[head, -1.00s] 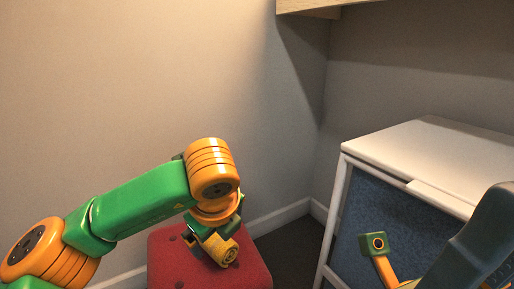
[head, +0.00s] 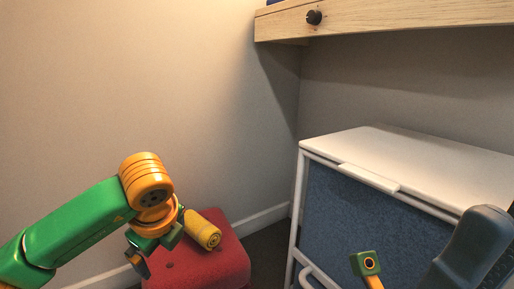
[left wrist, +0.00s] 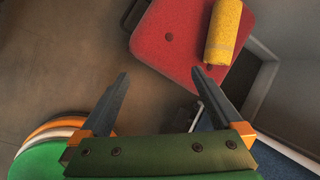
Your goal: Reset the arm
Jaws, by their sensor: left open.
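My left arm comes in from the left in the head view. Its gripper (head: 155,255) points down beside the left part of a red padded stool (head: 226,262). A yellow roll (head: 203,228) lies on the stool, to the right of the gripper and apart from it. In the left wrist view the gripper (left wrist: 160,74) is open, with nothing between its dark fingers. The red stool (left wrist: 172,38) and the yellow roll (left wrist: 223,32) show beyond the fingertips, the roll at the upper right.
A white-topped cabinet (head: 420,170) with a blue front stands at the right. A wooden shelf with a dark knob (head: 385,22) hangs above it. A green block on an orange stem (head: 366,264) and a dark grey rounded part (head: 470,250) show at the lower right. Bare wall fills the left.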

